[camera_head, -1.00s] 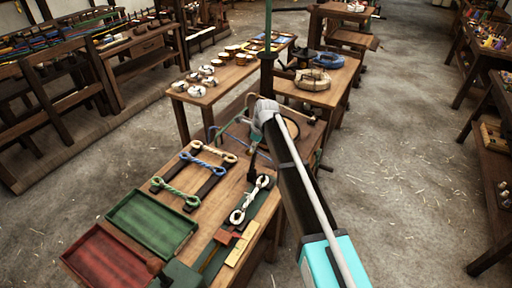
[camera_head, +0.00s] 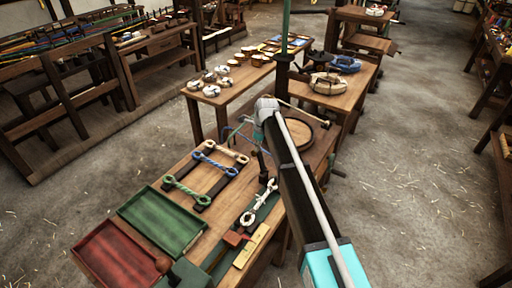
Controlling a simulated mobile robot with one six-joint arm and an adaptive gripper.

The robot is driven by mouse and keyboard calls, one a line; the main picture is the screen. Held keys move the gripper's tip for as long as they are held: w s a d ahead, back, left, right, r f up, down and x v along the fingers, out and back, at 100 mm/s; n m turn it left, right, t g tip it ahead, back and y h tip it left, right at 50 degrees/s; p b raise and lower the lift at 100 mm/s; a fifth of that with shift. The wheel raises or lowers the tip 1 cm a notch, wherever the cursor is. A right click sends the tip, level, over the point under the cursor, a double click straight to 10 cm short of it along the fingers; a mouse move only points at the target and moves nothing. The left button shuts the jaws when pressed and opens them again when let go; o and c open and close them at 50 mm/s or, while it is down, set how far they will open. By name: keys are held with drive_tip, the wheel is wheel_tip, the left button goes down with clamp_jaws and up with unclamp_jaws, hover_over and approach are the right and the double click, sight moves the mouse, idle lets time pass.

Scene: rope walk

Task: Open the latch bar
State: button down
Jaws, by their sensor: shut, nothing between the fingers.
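A slim wooden bar with a pale knob (camera_head: 324,123) lies at the back of the near workbench, above a round wooden disc (camera_head: 303,134). It may be the latch bar, but I cannot tell for sure. My gripper (camera_head: 259,136) is at the end of my arm, left of the disc, over the back part of the bench. It is small in the view and partly hidden by my wrist. Its fingers are shut with nothing held. I see no clear contact with the bar.
A dark post (camera_head: 283,75) rises behind my wrist. Another table (camera_head: 335,100) with rope coils stands behind. Open floor lies to the right.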

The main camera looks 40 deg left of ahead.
drive_tip(key=shift+r, duration=0.1)
wheel_tip(320, 180, up, 13)
drive_tip(key=w+d+p, duration=0.1)
drive_tip(key=p, duration=1.2)
drive_tip(key=shift+w+d, duration=0.15)
drive_tip(key=shift+d, duration=0.25)
idle(0.4)
drive_tip(key=w+d+f+n+b, duration=0.15)
drive_tip(key=d+n, duration=0.25)
drive_tip(key=d, duration=1.2)
drive_tip(key=w+d+f+n+b, duration=0.1)
drive_tip(key=d+f+n+b, duration=0.15)
drive_tip(key=d, duration=1.45)
drive_tip(key=s+d+f+n+b, duration=0.1)
drive_tip(key=s+d+n, duration=0.2)
drive_tip(key=d, duration=0.7)
drive_tip(key=s+d+f+n+h+b, duration=0.1)
drive_tip(key=s+d+f+n, duration=0.1)
drive_tip(key=s+d, duration=0.4)
drive_tip(key=s+d+f+n+t+b, duration=0.1)
drive_tip(key=s+d+n, duration=0.4)
drive_tip(key=d, duration=0.8)
drive_tip(key=shift+d+f+h+b, duration=0.15)
drive_tip(key=shift+d+h+b, duration=0.25)
drive_tip(key=shift+b, duration=0.05)
